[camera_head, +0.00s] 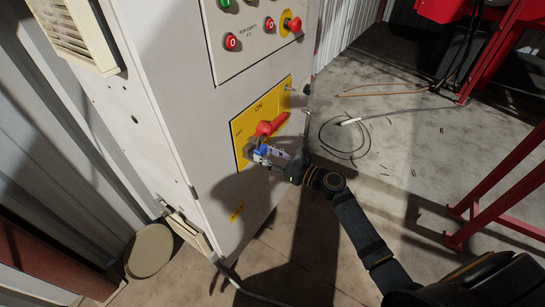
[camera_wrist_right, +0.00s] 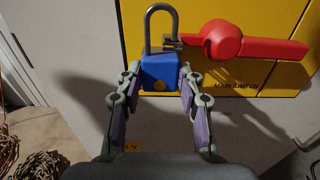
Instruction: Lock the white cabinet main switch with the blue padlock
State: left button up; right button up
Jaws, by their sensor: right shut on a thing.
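The blue padlock (camera_wrist_right: 160,72) is held upright between the two fingers of my right gripper (camera_wrist_right: 158,95), which is shut on its body. Its grey shackle (camera_wrist_right: 161,10) stands up in front of the yellow plate, beside the left end of the red switch handle (camera_wrist_right: 222,40). I cannot tell whether the shackle passes through the metal tab there. In the head view the padlock (camera_head: 260,150) is just below the red handle (camera_head: 272,124) on the yellow main switch plate (camera_head: 240,126) of the white cabinet (camera_head: 185,75). My left gripper is not in view.
A control panel with red buttons (camera_head: 231,42) is higher on the cabinet. Loose cables (camera_head: 350,122) lie on the concrete floor to the right. A red metal frame (camera_head: 500,185) stands at the far right. Cable piles (camera_wrist_right: 40,168) show at the lower left of the wrist view.

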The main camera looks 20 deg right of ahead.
jog(key=shift+x, duration=0.95)
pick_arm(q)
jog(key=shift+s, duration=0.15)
pick_arm(e)
jog(key=shift+w+r, duration=0.1)
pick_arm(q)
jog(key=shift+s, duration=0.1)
pick_arm(e)
jog(key=o, duration=1.1)
jog(key=shift+w+a, duration=0.1)
jog(key=shift+a, duration=0.05)
jog(key=shift+c, duration=0.2)
jog(key=shift+s, duration=0.2)
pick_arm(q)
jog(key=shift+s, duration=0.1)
pick_arm(e)
jog(key=v, duration=1.1)
jog(key=shift+s+d, duration=0.25)
jog(key=shift+d, duration=0.1)
